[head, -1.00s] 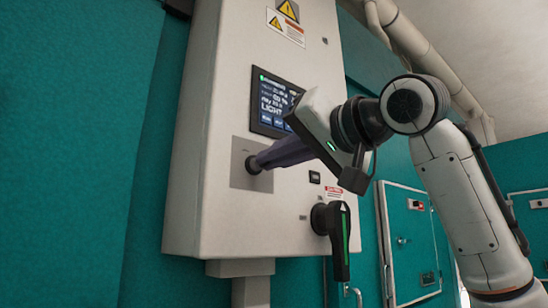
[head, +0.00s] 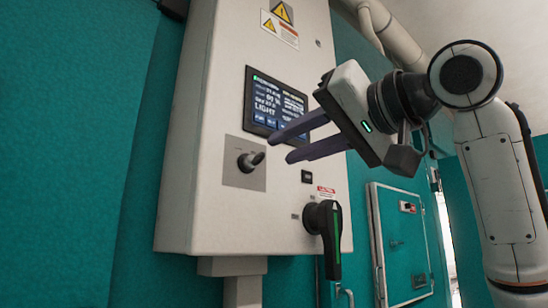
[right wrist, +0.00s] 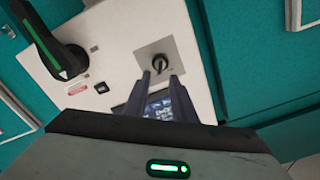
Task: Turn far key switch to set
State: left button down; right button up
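The key switch (head: 250,161) is a dark knob on a square grey plate (head: 232,177) on the white control box. Its knob points right and slightly up in the head view. It also shows in the right wrist view (right wrist: 159,63), beyond my fingertips. My right gripper (head: 279,148) is open and empty, its two dark fingers apart, a little to the right of the knob and clear of it. In the right wrist view my gripper (right wrist: 160,78) has the knob roughly in line with the gap between its fingers. My left gripper is not in view.
A display screen (head: 275,103) sits above the plate, partly behind my fingers. A large black rotary handle (head: 333,235) with a green stripe is at the box's lower right. A teal door (head: 403,250) stands further right. The left teal wall is bare.

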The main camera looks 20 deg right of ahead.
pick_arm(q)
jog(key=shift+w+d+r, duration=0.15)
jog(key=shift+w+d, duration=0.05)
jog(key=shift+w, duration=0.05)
pick_arm(e)
jog(key=v, duration=0.3)
jog(key=shift+s+d, duration=0.15)
jog(key=shift+s, duration=0.25)
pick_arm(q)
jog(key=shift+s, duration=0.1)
